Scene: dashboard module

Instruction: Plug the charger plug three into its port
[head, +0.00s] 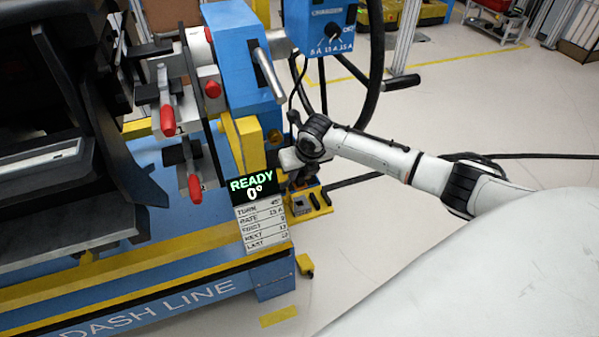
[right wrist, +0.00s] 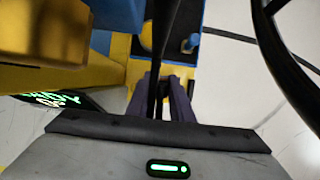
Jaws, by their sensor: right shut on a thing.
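My right arm comes in from the right in the head view, and its gripper (head: 298,178) is low beside the yellow post of the dashboard stand, behind the READY sign. In the right wrist view the dark fingers (right wrist: 162,108) are shut on a thin black piece (right wrist: 160,45) that runs up between them. I take it for the charger plug or its cable, but its shape and any number are not clear. The port cannot be made out for certain. My left gripper is not in view.
The READY 0° sign (head: 252,187) stands close left of the gripper. A yellow foot plate (head: 318,208) lies just below it. Black cables hang from the blue control box (head: 322,22) near the wrist. Open pale floor (head: 400,215) lies to the right.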

